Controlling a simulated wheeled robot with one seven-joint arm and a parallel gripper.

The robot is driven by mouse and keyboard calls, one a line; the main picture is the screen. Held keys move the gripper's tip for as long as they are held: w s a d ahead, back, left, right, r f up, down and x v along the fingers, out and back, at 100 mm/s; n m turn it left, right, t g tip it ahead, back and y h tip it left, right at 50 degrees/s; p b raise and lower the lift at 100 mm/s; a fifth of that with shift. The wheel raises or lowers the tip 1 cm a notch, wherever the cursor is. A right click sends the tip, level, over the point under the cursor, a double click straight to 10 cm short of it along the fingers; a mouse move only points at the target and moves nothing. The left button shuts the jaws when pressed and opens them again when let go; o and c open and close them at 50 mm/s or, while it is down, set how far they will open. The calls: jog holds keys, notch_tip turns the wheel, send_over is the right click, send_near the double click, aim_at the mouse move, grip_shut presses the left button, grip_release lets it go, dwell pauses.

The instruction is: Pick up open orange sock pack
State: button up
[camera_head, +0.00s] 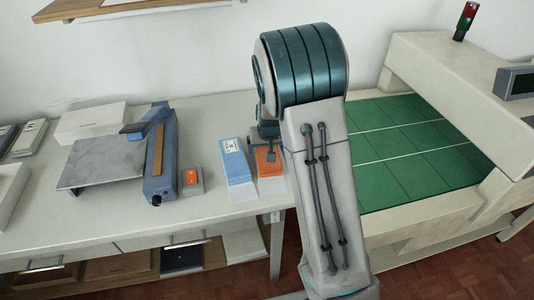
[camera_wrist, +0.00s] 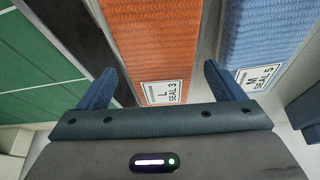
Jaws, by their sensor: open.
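The orange sock pack (camera_head: 267,165) lies on the table beside a blue pack (camera_head: 236,168), with a white section at its near end. In the wrist view the orange pack (camera_wrist: 155,45) has ribbed orange fabric and a white label reading L and SEAL 3. My gripper (camera_wrist: 160,72) is open, with one blue finger on each side of the orange pack in the picture. Whether the fingers are level with the pack or above it, I cannot tell. In the head view my arm hides part of the orange pack's right side.
The blue pack (camera_wrist: 265,35), labelled M and SEAL 5, lies close beside the right finger. A sealer-like blue device (camera_head: 160,160) and a small orange-buttoned box (camera_head: 191,181) stand left. A green-topped machine (camera_head: 415,150) stands right.

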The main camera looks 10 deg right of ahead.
jog(key=shift+x, duration=1.2)
jog(key=c, duration=0.8)
